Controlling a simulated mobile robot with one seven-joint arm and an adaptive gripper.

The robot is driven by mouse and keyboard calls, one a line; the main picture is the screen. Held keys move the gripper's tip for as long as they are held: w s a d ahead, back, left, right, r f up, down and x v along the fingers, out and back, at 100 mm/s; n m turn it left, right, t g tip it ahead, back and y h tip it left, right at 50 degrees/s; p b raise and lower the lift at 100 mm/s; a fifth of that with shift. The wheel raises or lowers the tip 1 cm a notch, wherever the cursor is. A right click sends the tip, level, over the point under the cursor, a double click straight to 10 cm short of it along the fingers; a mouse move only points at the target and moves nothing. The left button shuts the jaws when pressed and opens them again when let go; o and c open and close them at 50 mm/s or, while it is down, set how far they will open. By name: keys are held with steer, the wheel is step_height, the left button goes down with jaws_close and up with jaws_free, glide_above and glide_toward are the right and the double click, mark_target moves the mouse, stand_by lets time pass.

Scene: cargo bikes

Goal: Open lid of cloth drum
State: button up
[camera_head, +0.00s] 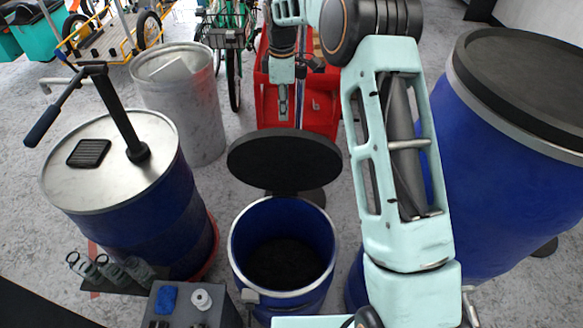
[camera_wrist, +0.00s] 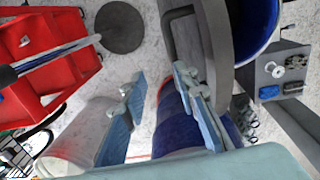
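The cloth drum (camera_head: 236,262) is a small blue drum with a pale rim, standing low in the middle of the head view. Its black round lid (camera_head: 285,158) is raised, tilted up behind the mouth, and the dark inside shows. In the wrist view the lid (camera_wrist: 222,42) is seen nearly edge-on, with a bar handle (camera_wrist: 170,32) on its left face and the blue drum inside (camera_wrist: 254,25) beyond it. My gripper (camera_head: 283,106) is behind and above the lid. In the wrist view my gripper (camera_wrist: 160,112) has its fingers apart with nothing between them; the right finger is close to the lid; contact is unclear.
A blue drum with a hand pump (camera_head: 115,165) stands left, a grey metal drum (camera_head: 185,100) behind it. A large blue drum (camera_head: 515,150) with a black lid fills the right. A red cargo box (camera_head: 315,115) stands behind. A small grey table (camera_head: 190,308) is in front.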

steer(key=shift+r, duration=0.3)
steer(key=s+a+r, duration=0.1)
steer(key=s+r, duration=0.5)
steer(key=r, duration=0.2)
steer(key=shift+s+a+r, duration=0.35)
steer(key=shift+r, duration=0.05)
steer(key=shift+c, duration=0.5)
